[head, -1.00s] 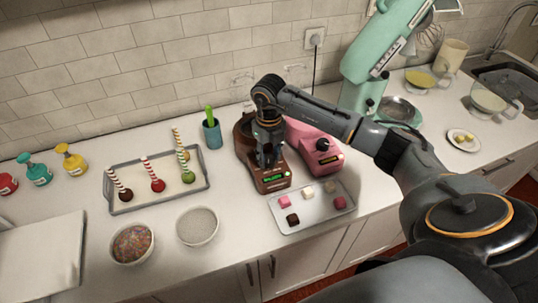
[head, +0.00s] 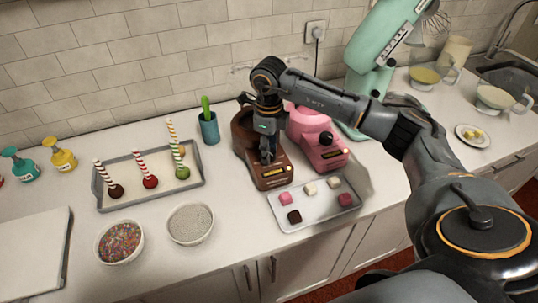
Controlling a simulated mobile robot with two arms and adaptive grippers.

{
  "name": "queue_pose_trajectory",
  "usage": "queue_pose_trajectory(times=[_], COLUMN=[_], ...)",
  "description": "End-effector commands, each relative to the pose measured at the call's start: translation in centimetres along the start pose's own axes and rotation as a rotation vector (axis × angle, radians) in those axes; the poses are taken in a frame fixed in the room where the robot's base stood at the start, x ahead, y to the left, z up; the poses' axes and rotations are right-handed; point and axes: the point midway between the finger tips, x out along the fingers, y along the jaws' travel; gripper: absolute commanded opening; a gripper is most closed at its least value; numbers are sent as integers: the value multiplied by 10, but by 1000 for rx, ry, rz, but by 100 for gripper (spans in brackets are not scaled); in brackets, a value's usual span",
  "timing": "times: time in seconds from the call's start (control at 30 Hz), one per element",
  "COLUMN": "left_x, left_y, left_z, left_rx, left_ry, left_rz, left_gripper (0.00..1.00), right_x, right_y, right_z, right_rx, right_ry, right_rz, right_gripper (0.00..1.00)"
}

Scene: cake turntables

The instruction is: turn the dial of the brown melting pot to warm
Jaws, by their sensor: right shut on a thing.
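The brown melting pot (head: 272,181) stands on the counter, left of a pink melting pot (head: 327,150). My right gripper (head: 268,160) points down over the front of the brown pot and is shut on its dial. The gripper covers the dial, so its setting cannot be read. A small label or display strip shows on the brown pot's front, below the gripper. My left gripper is not in view.
A tray of small sweets (head: 317,211) lies just in front of the pots. A tray of cake pops (head: 135,203), a blue cup (head: 208,128) and two sprinkle bowls (head: 190,224) are to the left. A mint stand mixer (head: 383,45) stands behind right.

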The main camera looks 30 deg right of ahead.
Motion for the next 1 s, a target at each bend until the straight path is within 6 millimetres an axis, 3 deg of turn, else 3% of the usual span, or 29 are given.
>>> queue_pose_trajectory(times=[0.1,0.4,1.0], left_x=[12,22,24], left_y=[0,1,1], left_z=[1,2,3], left_rx=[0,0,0], left_ry=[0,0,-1], left_rz=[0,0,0], left_gripper=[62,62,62], right_x=[3,1,-1], right_y=[0,0,0], right_z=[1,1,1], right_rx=[-83,-218,-258], right_ry=[-2,-3,-3], right_rz=[-2,-1,-1], right_gripper=[7,7,7])
